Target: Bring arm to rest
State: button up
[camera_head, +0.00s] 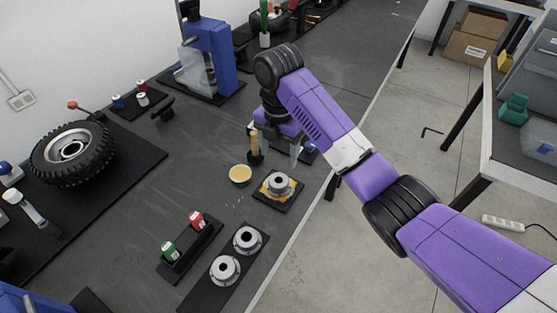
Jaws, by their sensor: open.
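My purple arm reaches in from the lower right over the dark workbench (210,195). My gripper (274,160) points down near the middle of the bench, with its fingers apart. A brush-like tool with a wooden handle (254,146) stands close by the left finger; I cannot tell whether it touches. A grey flanged part (279,184) sits on a yellow-topped dark base just in front of the gripper. A small round dish with yellowish content (240,175) lies to its left. The gripper's palm is partly hidden by the arm's wrist.
Two flanged parts (247,238) sit on a dark plate at the front. A holder with a red and a green bottle (169,249) is beside them. A wheel (72,153) lies at left. A blue press (209,55) stands behind. Floor (340,245) shows right of the bench edge.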

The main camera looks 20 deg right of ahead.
dwell(0.6)
jog(key=w+a+r+m+t+y, duration=0.3)
jog(key=w+a+r+m+t, duration=0.2)
jog(key=w+a+m+t, duration=0.4)
jog(key=s+d+m+t+h, duration=0.1)
jog(key=s+m, duration=0.4)
jog(key=s, duration=1.2)
jog(key=s+d+f+m+t+h, duration=0.1)
jog(key=s+d+m+t, duration=0.2)
jog(key=s, duration=1.5)
jog(key=s+d+m+t+h, duration=0.1)
jog(key=s+d+m, duration=0.4)
jog(key=s, duration=1.2)
jog(key=m, duration=0.3)
jog(key=shift+s+f+t, duration=0.35)
jog(key=shift+s+t, duration=0.05)
